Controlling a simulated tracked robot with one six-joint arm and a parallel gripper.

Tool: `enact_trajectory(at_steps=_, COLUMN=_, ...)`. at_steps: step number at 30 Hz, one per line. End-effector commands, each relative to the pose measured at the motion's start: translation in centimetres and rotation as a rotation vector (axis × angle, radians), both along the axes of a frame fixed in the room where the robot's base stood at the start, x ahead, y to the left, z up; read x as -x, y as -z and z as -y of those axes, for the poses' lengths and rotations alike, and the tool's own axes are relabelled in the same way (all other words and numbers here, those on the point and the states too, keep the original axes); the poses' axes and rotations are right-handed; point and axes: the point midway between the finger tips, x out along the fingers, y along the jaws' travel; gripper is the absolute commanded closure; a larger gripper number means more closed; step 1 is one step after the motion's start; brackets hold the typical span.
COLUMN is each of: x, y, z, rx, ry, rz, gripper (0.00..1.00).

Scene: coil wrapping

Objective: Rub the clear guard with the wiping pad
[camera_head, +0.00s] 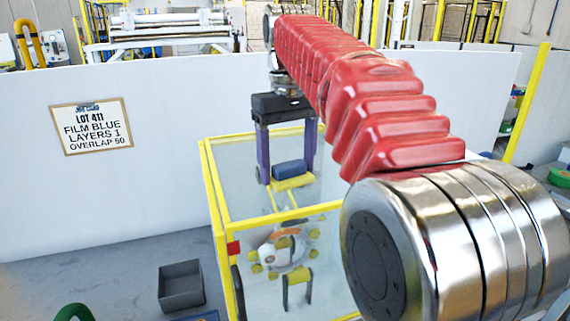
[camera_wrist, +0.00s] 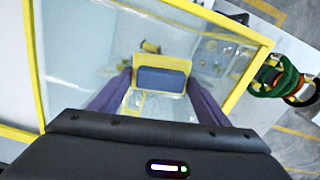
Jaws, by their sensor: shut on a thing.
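The clear guard (camera_head: 232,185) is a see-through box with a yellow frame, standing in the middle of the head view. Its clear panels also fill much of the wrist view (camera_wrist: 80,60). My gripper (camera_head: 288,172) has purple fingers and points down over the guard's top. It is shut on the wiping pad (camera_head: 290,168), a blue block with a yellow part. The pad also shows between the fingers in the wrist view (camera_wrist: 161,80). I cannot tell whether the pad touches the guard.
Machine parts with yellow rollers (camera_head: 280,252) show inside the guard. A white wall carries a lot sign (camera_head: 91,125). An open grey bin (camera_head: 181,286) sits on the floor at left. Green and orange coils (camera_wrist: 288,84) lie at right in the wrist view.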

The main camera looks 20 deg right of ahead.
Motion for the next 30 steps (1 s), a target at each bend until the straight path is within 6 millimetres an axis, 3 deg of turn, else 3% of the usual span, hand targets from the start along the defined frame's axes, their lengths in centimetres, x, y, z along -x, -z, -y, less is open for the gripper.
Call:
enact_trajectory(at_steps=6, x=0.0, y=0.3, z=1.3, rx=0.001, ry=0.002, rz=-0.004, gripper=0.48)
enact_trajectory(at_steps=20, x=0.0, y=0.4, z=1.9, rx=0.001, ry=0.003, rz=-0.007, gripper=0.48)
enact_trajectory(at_steps=30, x=0.0, y=0.3, z=3.9, rx=0.001, ry=0.004, rz=-0.008, gripper=0.48)
